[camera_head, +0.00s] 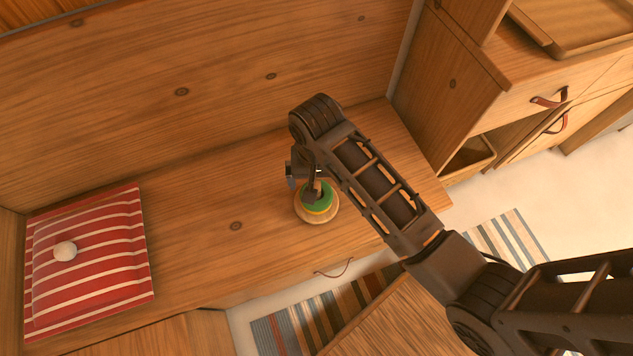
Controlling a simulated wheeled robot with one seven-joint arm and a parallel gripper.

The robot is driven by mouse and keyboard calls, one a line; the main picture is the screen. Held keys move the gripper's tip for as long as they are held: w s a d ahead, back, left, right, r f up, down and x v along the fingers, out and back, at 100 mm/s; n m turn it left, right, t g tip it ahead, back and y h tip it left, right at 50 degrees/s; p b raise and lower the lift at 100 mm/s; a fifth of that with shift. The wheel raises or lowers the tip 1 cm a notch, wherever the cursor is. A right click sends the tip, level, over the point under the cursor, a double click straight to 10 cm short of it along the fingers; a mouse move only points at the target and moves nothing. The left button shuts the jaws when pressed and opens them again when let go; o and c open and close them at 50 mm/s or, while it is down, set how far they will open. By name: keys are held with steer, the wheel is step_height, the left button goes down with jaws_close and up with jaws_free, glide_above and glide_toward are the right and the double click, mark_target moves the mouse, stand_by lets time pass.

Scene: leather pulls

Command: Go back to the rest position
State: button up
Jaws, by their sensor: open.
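My gripper (315,188) is at the end of my dark arm, over the wooden bench top (190,225). It points down at a small round stacked thing with green, yellow and wooden rings (318,212), which stands on the bench. The fingertips are at or just above the top of the stack; I cannot tell whether they touch it. The gripper is open, and its far side is partly hidden by my wrist.
A red striped cushion (110,270) with a pale ball (65,251) on it lies at the left. A cabinet with leather pulls (550,98) and a tray (580,25) stands at the right. A striped rug (285,330) lies on the floor. A high wooden back panel (220,70) rises behind the bench.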

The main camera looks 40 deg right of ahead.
steer(key=shift+r, duration=0.45)
stand_by(0.4)
steer(key=shift+s+f, duration=0.2)
steer(key=shift+s, duration=0.1)
steer(key=s+r+n+t+p, duration=0.1)
steer(key=s+r+n+t, duration=0.15)
steer(key=s+t, duration=0.75)
steer(key=s+r+n+t+p, duration=0.1)
steer(key=s+r+n+t, duration=0.1)
steer(key=s+r, duration=0.5)
steer(key=s+r+n+t, duration=0.2)
steer(key=s+r, duration=0.6)
steer(key=r, duration=0.8)
steer(key=shift+r+t+p, duration=0.25)
steer(key=shift+t+p, duration=0.05)
steer(key=shift+p, duration=0.05)
steer(key=shift+d+n, duration=0.1)
steer(key=shift+n, duration=0.15)
